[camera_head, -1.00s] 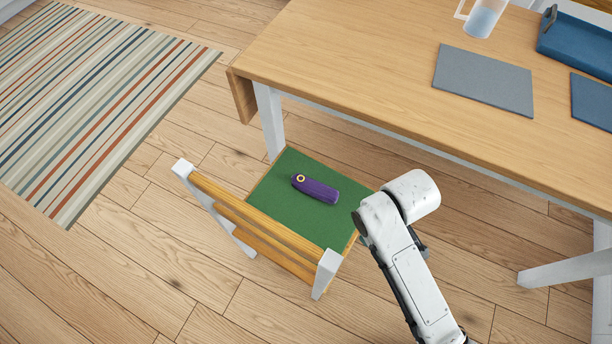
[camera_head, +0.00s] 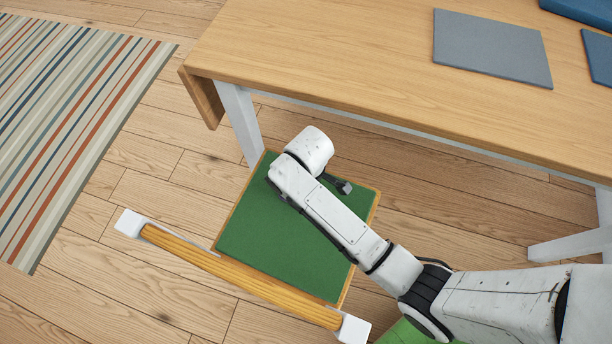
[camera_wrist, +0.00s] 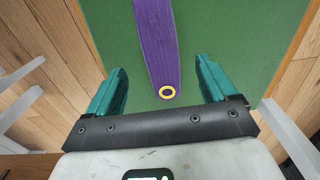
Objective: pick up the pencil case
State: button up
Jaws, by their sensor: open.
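The purple pencil case (camera_wrist: 158,45) with a yellow ring at its near end lies on the green chair seat (camera_wrist: 215,30) in the wrist view. My gripper (camera_wrist: 160,82) is open above the seat, with one teal finger on each side of the case's ringed end. The case looks lengthwise between the fingers, with a gap on both sides. In the head view my arm covers the pencil case, and the chair seat (camera_head: 255,225) shows around the arm. The fingertips are hidden there too.
The chair's wooden backrest (camera_head: 235,275) with white posts stands on the near side of the seat. A wooden table (camera_head: 370,75) with grey and blue mats is just beyond the chair. A striped rug (camera_head: 70,110) lies on the floor at left.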

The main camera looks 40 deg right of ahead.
jog(key=shift+w+a+f+b, duration=0.1)
jog(key=shift+f+b, duration=0.35)
jog(key=shift+f, duration=1.05)
jog(key=shift+w+a+f+b, duration=0.1)
jog(key=shift+f+b, duration=0.3)
jog(key=shift+f, duration=1.05)
jog(key=shift+c, duration=0.3)
jog(key=c, duration=1.1)
jog(key=shift+r, duration=0.15)
